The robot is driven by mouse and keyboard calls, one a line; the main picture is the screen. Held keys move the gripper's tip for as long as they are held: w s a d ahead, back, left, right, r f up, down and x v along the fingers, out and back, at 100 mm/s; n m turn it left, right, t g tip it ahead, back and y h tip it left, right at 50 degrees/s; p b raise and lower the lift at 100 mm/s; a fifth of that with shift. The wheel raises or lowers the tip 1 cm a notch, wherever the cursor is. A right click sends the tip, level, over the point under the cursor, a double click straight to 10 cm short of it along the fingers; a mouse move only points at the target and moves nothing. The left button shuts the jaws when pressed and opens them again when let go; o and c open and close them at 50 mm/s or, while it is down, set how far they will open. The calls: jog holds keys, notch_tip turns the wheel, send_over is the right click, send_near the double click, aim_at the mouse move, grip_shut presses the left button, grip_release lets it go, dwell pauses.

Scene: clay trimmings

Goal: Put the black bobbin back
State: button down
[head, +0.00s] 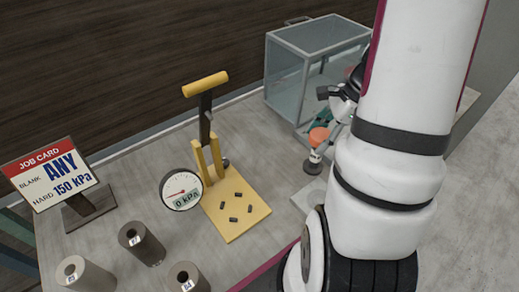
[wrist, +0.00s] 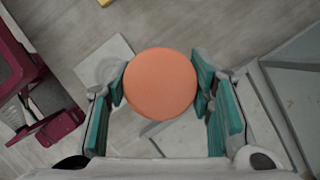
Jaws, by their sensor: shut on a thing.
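My gripper (wrist: 160,95) is shut on an orange-topped round piece (wrist: 160,83), with a teal pad on each side of it. In the head view the orange top (head: 319,136) shows beside my arm, above a pale part and a dark round foot (head: 312,167). I cannot tell whether it touches the table.
A yellow press stand (head: 240,215) bears several small black bits and a dial reading 0 kPa (head: 181,189). A job card (head: 51,176) stands at the left. A glass-sided box (head: 318,60) is at the back right. Bare table shows between cylinders and press.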

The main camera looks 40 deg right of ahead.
jog(key=w+a+f+p, duration=0.1)
jog(key=w+a+f, duration=0.1)
jog(key=w, duration=0.5)
jog(key=w+a+f+p, duration=0.1)
jog(key=w+a+f, duration=0.2)
jog(key=w, duration=0.4)
jog(key=shift+w, duration=0.4)
jog(key=shift+f, duration=0.15)
jog(key=c, duration=0.8)
grip_release()
jog(key=shift+o, duration=0.2)
jog(key=v, duration=1.2)
jog(key=shift+b, duration=0.4)
